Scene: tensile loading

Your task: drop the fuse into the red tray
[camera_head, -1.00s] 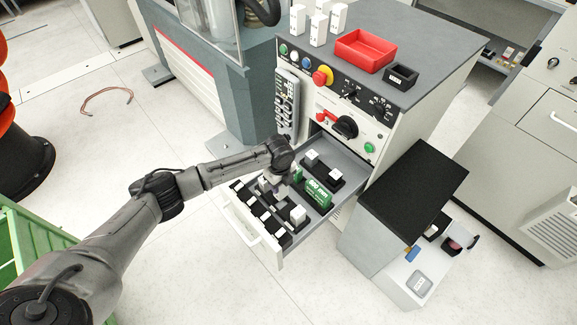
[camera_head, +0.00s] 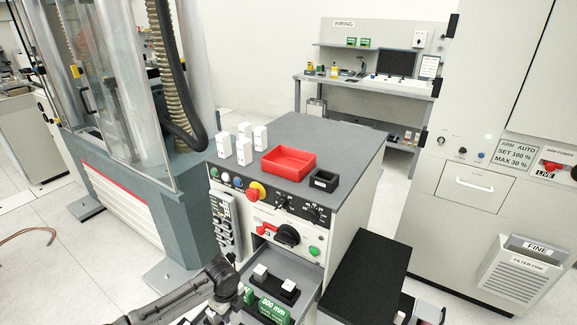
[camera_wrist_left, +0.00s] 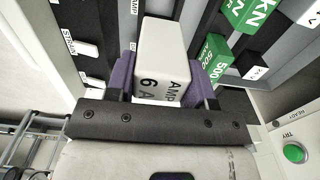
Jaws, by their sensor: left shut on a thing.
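The red tray (camera_head: 287,166) is an open, empty box on top of the grey cabinet (camera_head: 340,150). In the left wrist view a white fuse (camera_wrist_left: 165,48) marked "AMP" and "6 A" stands between the purple finger pads of my left gripper (camera_wrist_left: 166,80), which is shut on it. In the head view my left gripper (camera_head: 226,296) is low at the open drawer (camera_head: 305,300), below and left of the red tray; the fuse is hidden there. Whether the fuse is clear of its slot I cannot tell. My right gripper is not in view.
A small black box (camera_head: 324,181) is right of the red tray, and several white blocks (camera_head: 243,150) stand left of it. Knobs and buttons (camera_head: 287,235) stick out of the cabinet front. Green blocks (camera_head: 273,309) sit in the drawer. A black-topped stand (camera_head: 365,275) is at right.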

